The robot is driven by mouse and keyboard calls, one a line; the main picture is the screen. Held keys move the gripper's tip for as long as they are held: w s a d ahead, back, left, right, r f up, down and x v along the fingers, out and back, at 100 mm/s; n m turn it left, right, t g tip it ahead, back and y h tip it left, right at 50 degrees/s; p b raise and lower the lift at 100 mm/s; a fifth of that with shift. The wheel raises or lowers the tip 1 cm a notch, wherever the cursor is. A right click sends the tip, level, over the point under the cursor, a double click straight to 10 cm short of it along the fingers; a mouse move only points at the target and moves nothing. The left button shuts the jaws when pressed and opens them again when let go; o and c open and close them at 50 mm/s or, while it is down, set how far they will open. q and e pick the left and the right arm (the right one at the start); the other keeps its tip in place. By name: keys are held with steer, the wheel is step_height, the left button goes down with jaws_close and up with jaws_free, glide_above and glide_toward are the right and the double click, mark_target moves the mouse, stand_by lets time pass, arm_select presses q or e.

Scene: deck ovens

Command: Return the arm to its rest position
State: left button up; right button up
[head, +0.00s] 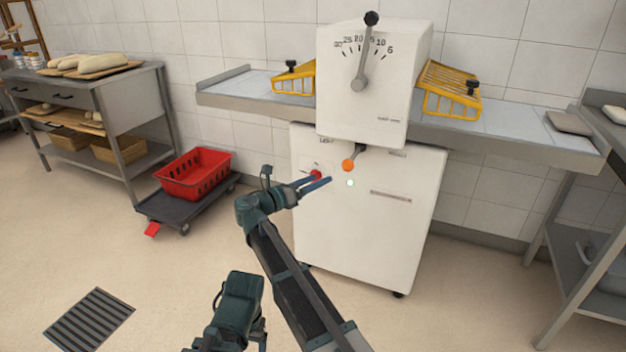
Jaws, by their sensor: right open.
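My right gripper (325,178) is open and shows no object between its fingers. A red button (316,174) on the machine shows right beside the fingers and is partly covered. I cannot tell whether they touch it. A dark part of my left arm (238,298) shows low in the view; its fingers cannot be made out.
The machine has a dial lever (363,62) and an orange-knobbed lever (348,165). A red crate (193,182) sits on a dolly (158,205) at left. A metal table (590,215) stands at right.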

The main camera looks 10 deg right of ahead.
steer(key=s+d+f+m+g+y, duration=0.3)
steer(key=s+f+m+y, duration=0.2)
steer(key=s+f+m, duration=0.4)
steer(key=s+d+f+m+g+y, duration=0.3)
steer(key=s+d+f+m+y, duration=0.1)
steer(key=s+f+m, duration=0.5)
steer(key=s+a+f+m+g+y, duration=0.35)
steer(key=s+a+m+y, duration=0.2)
steer(key=s+a, duration=1.2)
arm_select(q)
step_height(320, 180, up, 34)
steer(key=p, duration=3.3)
steer(key=shift+f+p, duration=0.2)
steer(key=shift+p, duration=0.1)
arm_select(e)
step_height(320, 180, up, 33)
steer(key=shift+w+a+m+t, duration=0.3)
steer(key=shift+w+m+t, duration=0.05)
steer(key=shift+t, duration=0.1)
arm_select(q)
steer(key=shift+d, duration=0.1)
steer(key=shift+o, duration=0.4)
arm_select(e)
steer(key=shift+w+r, duration=0.1)
